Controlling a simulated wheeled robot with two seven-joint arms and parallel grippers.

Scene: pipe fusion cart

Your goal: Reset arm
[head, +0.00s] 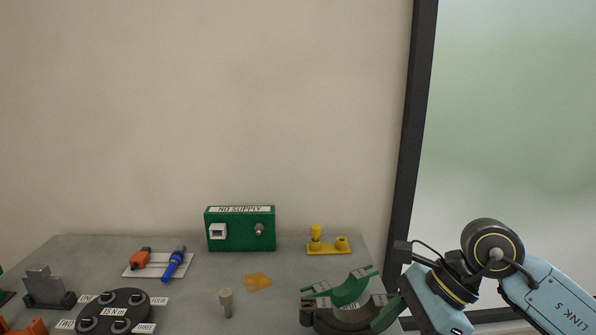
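My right arm (545,295) comes in from the right, pale blue with black joints, and is marked LINK 5. Its wrist part (432,300) hangs over the right edge of the grey cart top and runs out of the bottom of the picture. The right gripper's fingers do not show, so I cannot see whether they hold anything. My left arm and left gripper are out of view. Beside the wrist, a dark curved clamp with green parts (345,290) sits at the cart's right front; the arm partly hides its right side.
The cart top (200,290) bears a green NO SUPPLY box (240,229), a yellow fitting (328,243), orange and blue tools (173,263) on a white plate, a short post (226,302), an amber patch (257,282), a black round plate (113,311) and a grey block (46,289).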

